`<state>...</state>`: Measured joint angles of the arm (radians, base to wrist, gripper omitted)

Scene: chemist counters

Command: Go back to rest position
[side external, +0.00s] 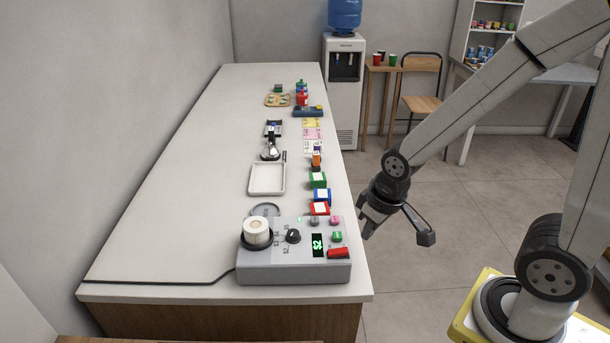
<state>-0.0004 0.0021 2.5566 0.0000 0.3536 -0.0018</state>
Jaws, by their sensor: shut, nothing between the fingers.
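My gripper (372,222) is at the right of the counter's edge, in the air beside the grey device and low over the floor side.
The long white counter (155,210) holds a grey device (265,269) with a white cylinder (257,231) on it, a white tray (267,179) and several coloured boxes along its right edge. A water dispenser (344,95) stands behind.

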